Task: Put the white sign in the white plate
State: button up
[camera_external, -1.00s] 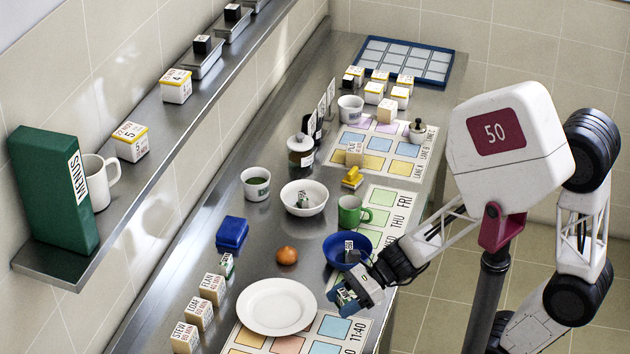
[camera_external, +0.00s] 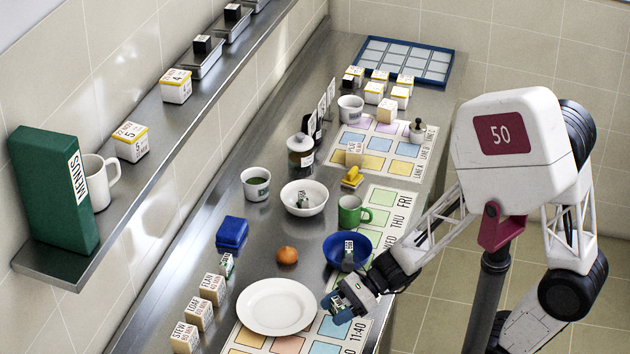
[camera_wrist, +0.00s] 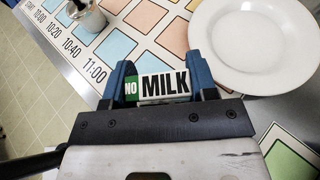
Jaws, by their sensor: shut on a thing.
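My gripper (camera_external: 338,304) is low over the counter, just right of the white plate (camera_external: 277,306). In the wrist view my gripper (camera_wrist: 161,84) is shut on a white sign (camera_wrist: 165,86) between its blue fingers. The sign reads "NO MILK" and has a green left end. In the external view the sign is hard to make out at the fingers. The white plate also shows in the wrist view (camera_wrist: 225,70), at upper right, apart from the sign. The plate is empty.
A blue bowl (camera_external: 347,251) with a small sign in it stands behind my gripper. An orange onion (camera_external: 287,255), a blue box (camera_external: 232,233) and labelled blocks (camera_external: 198,314) are near the plate. A printed chart (camera_external: 330,330) lies beneath.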

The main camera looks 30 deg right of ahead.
jog(key=w+a, duration=0.3)
jog(key=w+a+f, duration=0.1)
jog(key=w+a, duration=0.2)
jog(key=w, duration=0.1)
jog(key=w+a, duration=0.3)
jog(key=a, duration=0.1)
jog(key=shift+w+a+f, duration=0.1)
jog(key=shift+w+f, duration=0.05)
jog(key=shift+f, duration=0.05)
jog(key=shift+f, duration=0.15)
jog(key=shift+f, duration=1.6)
jog(key=shift+f, duration=0.6)
jog(key=o, duration=0.9)
